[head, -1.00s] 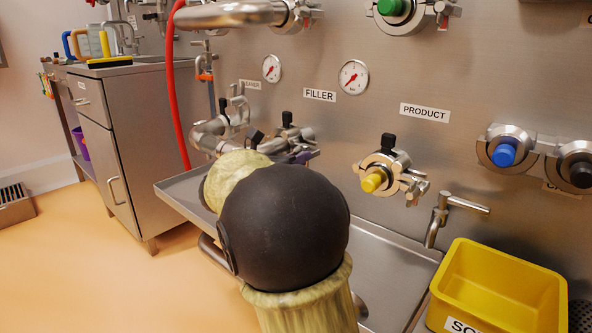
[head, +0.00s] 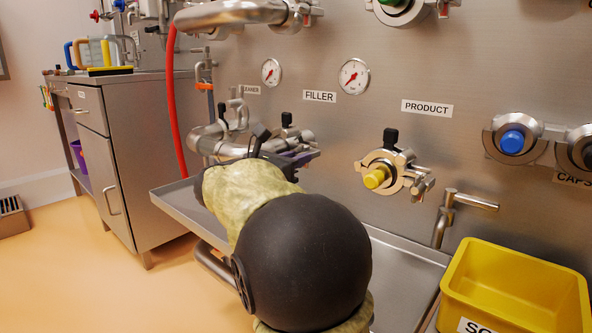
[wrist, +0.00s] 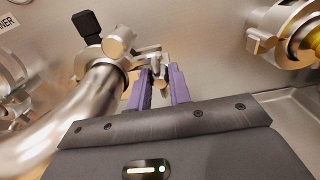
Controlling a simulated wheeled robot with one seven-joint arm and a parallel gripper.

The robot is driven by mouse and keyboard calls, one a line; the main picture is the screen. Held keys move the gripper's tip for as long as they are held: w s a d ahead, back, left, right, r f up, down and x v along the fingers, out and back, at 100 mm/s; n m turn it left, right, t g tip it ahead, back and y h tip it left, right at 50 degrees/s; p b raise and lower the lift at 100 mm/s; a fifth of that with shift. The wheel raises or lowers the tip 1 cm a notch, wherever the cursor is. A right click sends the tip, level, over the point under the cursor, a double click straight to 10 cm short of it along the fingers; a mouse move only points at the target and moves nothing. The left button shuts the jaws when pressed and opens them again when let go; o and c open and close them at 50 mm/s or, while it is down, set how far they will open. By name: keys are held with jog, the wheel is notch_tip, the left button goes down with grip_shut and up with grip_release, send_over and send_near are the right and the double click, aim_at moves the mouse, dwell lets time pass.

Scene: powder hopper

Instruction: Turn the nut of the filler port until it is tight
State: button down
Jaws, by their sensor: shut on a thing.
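The filler port (wrist: 118,44) shows in the wrist view as a steel clamp with a black knob, on the end of a thick pipe. In the head view its black knob (head: 287,119) stands under the FILLER label (head: 319,97). My gripper (wrist: 158,72) has purple fingers pointing at the clamp's right side. They are shut on the small metal nut (wrist: 155,62) there, which is partly hidden between them. In the head view my gripper (head: 298,156) is at the port, and my arm hides much of what lies below it.
The thick pipe (wrist: 80,112) runs close along the left of my gripper. The product port (head: 380,176) with a yellow plug is to the right. A steel tray (head: 405,262) lies below, with a yellow bin (head: 515,285) at its right. A red hose (head: 172,105) hangs at the left.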

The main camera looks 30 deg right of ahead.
jog(key=c, duration=1.5)
grip_release()
jog(key=shift+d+m, duration=0.15)
jog(key=shift+m, duration=0.15)
jog(key=v, duration=0.9)
jog(key=shift+b, duration=0.3)
